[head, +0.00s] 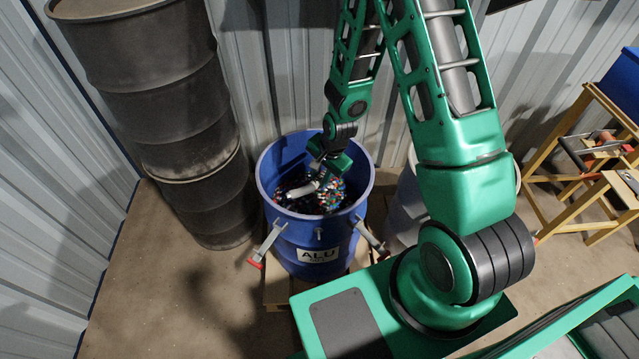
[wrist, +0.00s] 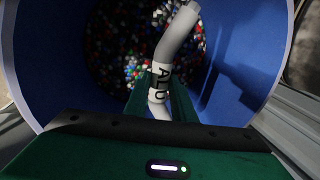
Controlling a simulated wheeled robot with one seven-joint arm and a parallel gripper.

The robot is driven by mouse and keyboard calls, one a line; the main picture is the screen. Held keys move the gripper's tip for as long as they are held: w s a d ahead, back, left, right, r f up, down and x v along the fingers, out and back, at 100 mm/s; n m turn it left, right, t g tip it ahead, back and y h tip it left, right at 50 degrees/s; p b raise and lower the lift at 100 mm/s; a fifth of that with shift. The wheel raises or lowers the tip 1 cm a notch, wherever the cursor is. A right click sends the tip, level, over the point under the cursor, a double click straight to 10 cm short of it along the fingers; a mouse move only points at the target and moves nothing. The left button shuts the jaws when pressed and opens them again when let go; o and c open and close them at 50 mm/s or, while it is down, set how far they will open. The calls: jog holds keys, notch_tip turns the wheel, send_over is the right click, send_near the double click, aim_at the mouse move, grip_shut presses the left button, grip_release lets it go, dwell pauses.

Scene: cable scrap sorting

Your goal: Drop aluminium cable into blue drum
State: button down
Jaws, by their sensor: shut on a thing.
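The blue drum (head: 318,233), marked ALU on a white label, stands upright beneath my arm with its top open. The aluminium cable (head: 301,190) is a short pale grey piece. It also shows in the wrist view (wrist: 179,34), slightly bent, with a white band lettered ALU. My gripper (head: 329,172) is over the drum's mouth, shut on the cable. In the wrist view, the green fingers (wrist: 158,97) hold it near its banded part, above multicoloured scrap (wrist: 113,42) inside the drum. I cannot tell whether the cable touches the scrap.
Dark stacked barrels (head: 190,130) stand to the left against the corrugated wall. A pale drum (head: 405,205) stands right of the blue drum, partly hidden by my arm. A yellow-framed stand (head: 560,150) with items on it is at the far right. Bare floor lies at front left.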

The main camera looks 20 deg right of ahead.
jog(key=shift+f, duration=1.65)
jog(key=shift+f, duration=0.1)
jog(key=shift+f, duration=0.35)
jog(key=shift+f, duration=0.15)
jog(key=c, duration=1.5)
grip_release()
